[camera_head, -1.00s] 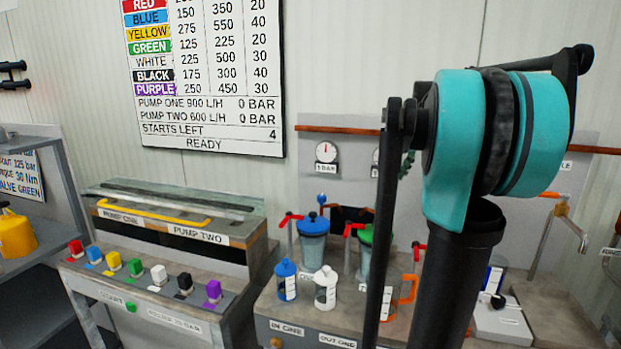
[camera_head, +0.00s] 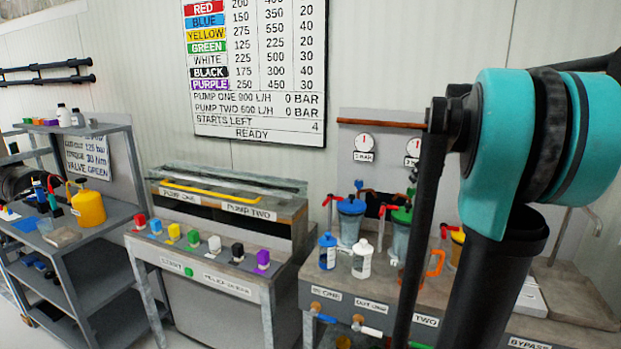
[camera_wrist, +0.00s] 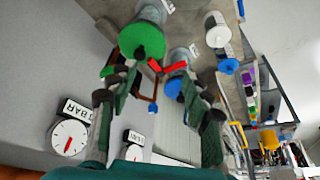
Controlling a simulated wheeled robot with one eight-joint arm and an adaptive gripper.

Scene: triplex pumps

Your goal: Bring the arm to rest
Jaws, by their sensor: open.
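My arm, with a teal joint (camera_head: 535,150) and black links, stands up at the right of the head view and hides part of the bench behind it. My gripper (camera_wrist: 157,105) shows upside down in the wrist view, its two dark green-padded fingers spread apart with nothing held between them. Beyond the fingers are the green-lidded container (camera_wrist: 142,38) and the blue-lidded container (camera_wrist: 174,86). I cannot tell their exact distance from the fingers. In the head view the gripper is mostly hidden by my arm.
The pump bench (camera_head: 365,305) carries filters, bottles, valves and an orange-handled jug (camera_head: 434,264). A console (camera_head: 200,275) with coloured buttons stands left of it. Shelves (camera_head: 75,250) with a yellow can (camera_head: 88,207) are farther left. Gauges (camera_head: 367,143) hang on the back panel.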

